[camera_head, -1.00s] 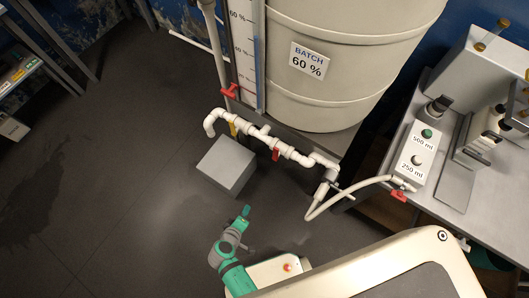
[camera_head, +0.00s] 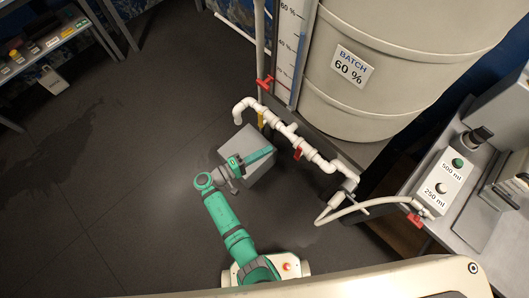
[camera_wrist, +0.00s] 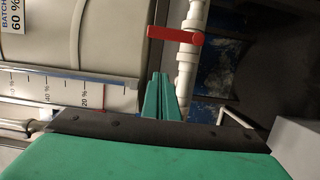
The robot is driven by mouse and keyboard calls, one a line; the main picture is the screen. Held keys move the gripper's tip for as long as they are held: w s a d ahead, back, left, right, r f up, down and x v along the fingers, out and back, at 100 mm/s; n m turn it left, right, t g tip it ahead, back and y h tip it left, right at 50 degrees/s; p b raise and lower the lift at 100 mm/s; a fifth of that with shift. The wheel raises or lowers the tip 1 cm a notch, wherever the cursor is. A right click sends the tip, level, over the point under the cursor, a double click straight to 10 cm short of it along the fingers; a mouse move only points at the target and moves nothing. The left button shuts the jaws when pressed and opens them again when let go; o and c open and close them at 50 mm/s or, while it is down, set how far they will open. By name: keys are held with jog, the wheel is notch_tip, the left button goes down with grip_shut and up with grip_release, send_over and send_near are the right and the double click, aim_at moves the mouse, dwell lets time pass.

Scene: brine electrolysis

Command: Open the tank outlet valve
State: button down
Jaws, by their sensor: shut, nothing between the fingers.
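The tank (camera_head: 390,60) is a large cream drum labelled BATCH 60 %. White pipework (camera_head: 285,128) runs along its base, with a red handle (camera_head: 298,153) in the middle and a yellow handle (camera_head: 261,119) at its left. Another red handle (camera_head: 265,82) sits higher, beside the level scale. My gripper (camera_head: 271,151) is shut and empty, over the grey block and left of the middle red handle. In the wrist view, my green fingers (camera_wrist: 160,76) lie together, apart from a red lever (camera_wrist: 175,35) on a white pipe. I cannot tell which handle that lever is.
A grey block (camera_head: 262,172) stands on the floor below the pipework. A white hose (camera_head: 340,211) runs right to a red handle (camera_head: 415,220) at the bench by the 500 ml and 250 ml button box (camera_head: 444,180).

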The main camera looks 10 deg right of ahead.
aim_at(298, 153)
jog(key=d, duration=0.8)
jog(key=shift+s+d, duration=0.25)
jog(key=shift+d, duration=0.1)
